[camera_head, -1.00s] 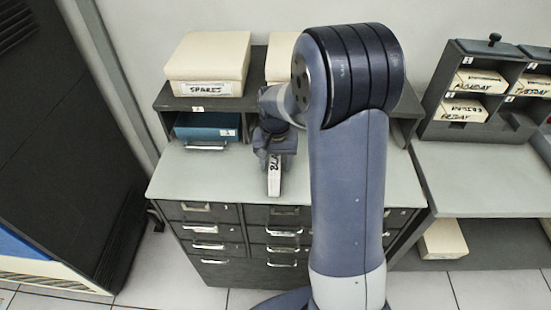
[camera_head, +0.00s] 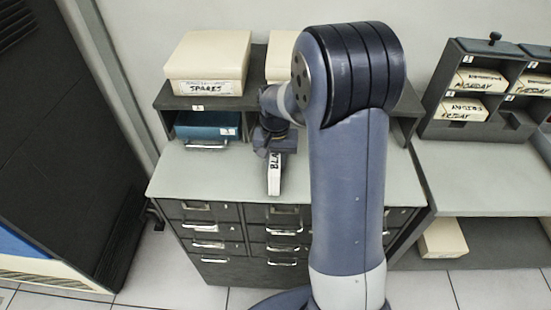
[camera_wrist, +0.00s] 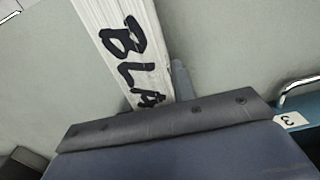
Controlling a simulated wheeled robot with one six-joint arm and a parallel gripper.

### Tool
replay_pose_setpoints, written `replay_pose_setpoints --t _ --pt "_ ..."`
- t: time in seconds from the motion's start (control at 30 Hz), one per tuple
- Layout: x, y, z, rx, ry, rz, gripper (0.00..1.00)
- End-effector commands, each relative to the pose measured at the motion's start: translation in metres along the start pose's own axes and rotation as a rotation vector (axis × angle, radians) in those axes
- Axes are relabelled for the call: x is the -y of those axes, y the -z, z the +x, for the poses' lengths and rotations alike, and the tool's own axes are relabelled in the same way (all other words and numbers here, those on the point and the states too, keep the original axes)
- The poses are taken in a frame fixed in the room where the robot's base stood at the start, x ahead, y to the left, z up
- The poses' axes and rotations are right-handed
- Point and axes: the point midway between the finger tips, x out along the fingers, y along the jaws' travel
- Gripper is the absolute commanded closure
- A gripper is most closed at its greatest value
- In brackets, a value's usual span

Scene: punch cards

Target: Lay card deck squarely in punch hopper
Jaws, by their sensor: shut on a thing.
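The card deck (camera_head: 275,178) is a white block with black hand lettering on its edge, partly readable as "BLA". It stands at or just above the grey cabinet top; I cannot tell if it touches. My gripper (camera_head: 274,155) is shut on its far end. In the wrist view the deck (camera_wrist: 125,45) runs up and away from my gripper (camera_wrist: 155,100), slightly tilted in the picture, with one finger showing beside it. The rest of the lettering is hidden behind the gripper body. I cannot make out a punch hopper in these views.
The grey cabinet top (camera_head: 190,175) is clear left of the deck. Behind it a dark shelf holds a box marked "SPARES" (camera_head: 208,65) and a blue drawer (camera_head: 205,128). At right a dark rack (camera_head: 470,85) holds labelled decks above a bare worktop (camera_head: 480,175). My arm hides the middle.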

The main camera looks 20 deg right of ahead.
Motion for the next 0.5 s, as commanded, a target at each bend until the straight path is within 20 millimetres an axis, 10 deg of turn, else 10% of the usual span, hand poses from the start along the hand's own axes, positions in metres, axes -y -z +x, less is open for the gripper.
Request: replay_pose_setpoints --t 0.5 --pt "0.000 0.001 -0.031 -0.007 0.002 0.000 1.00"
